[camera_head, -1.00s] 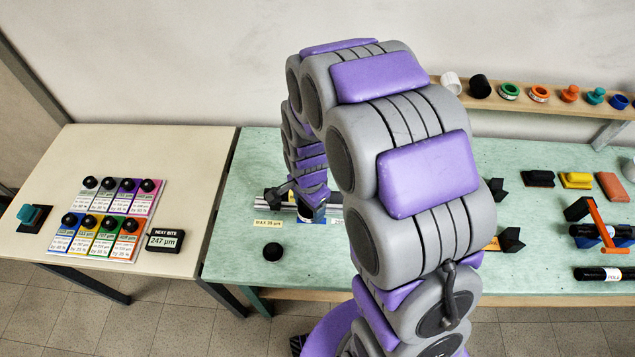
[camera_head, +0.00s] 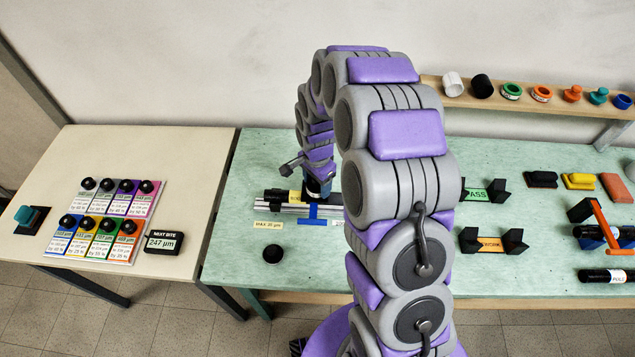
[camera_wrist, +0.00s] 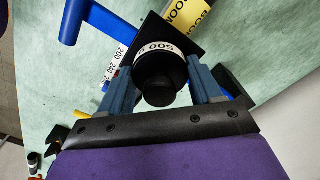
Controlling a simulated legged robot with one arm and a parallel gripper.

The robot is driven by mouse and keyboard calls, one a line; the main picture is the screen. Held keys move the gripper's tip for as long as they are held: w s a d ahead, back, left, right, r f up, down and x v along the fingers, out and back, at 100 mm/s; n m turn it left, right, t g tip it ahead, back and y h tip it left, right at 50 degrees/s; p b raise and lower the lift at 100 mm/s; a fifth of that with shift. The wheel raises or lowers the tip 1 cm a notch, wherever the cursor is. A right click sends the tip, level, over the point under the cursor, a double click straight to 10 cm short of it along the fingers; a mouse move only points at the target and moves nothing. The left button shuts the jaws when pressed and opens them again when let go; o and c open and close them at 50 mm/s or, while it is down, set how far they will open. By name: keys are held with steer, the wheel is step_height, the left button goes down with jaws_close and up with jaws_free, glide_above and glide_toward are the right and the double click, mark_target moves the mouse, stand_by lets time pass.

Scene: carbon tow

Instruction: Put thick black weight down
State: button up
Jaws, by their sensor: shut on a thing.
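The thick black weight (camera_wrist: 160,70) is a short, thick cylinder with a white label reading 500 and a smaller knob on top. In the wrist view it sits between the two blue-grey fingers of my gripper (camera_wrist: 163,88), which is shut on it. A black square plate (camera_wrist: 192,40) shows behind the weight; I cannot tell whether they touch. In the head view my gripper (camera_head: 318,188) is at the back of the green table, beside a silver rail (camera_head: 280,204) with blue parts. The weight cannot be made out clearly there.
A round black knob (camera_head: 274,252) stands on the green table (camera_head: 235,235) in front of the rail. My arm hides the table's middle. Black V-blocks (camera_head: 470,240) stand to the right. A shelf (camera_head: 530,103) with small parts runs along the back wall.

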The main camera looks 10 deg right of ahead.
steer(key=shift+a+f, duration=0.1)
steer(key=shift+a, duration=0.65)
steer(key=o, duration=1.5)
steer(key=shift+d, duration=0.75)
steer(key=shift+a+r, duration=0.25)
steer(key=shift+a, duration=0.1)
steer(key=r, duration=0.5)
steer(key=r+p, duration=0.1)
steer(key=r, duration=0.5)
steer(key=shift+d, duration=0.2)
steer(key=shift+s+a+r, duration=0.1)
steer(key=shift+a+r, duration=0.2)
steer(key=shift+r, duration=0.05)
steer(key=s+r+n, duration=0.3)
steer(key=s+n, duration=0.1)
steer(key=s, duration=0.7)
steer(key=s+r+n+g, duration=0.1)
steer(key=s+r+n, duration=0.3)
steer(key=s, duration=0.7)
steer(key=s+r+n, duration=0.3)
steer(key=s+n, duration=0.1)
steer(key=s, duration=0.8)
steer(key=shift+r+n+g, duration=0.3)
steer(key=shift+g, duration=0.1)
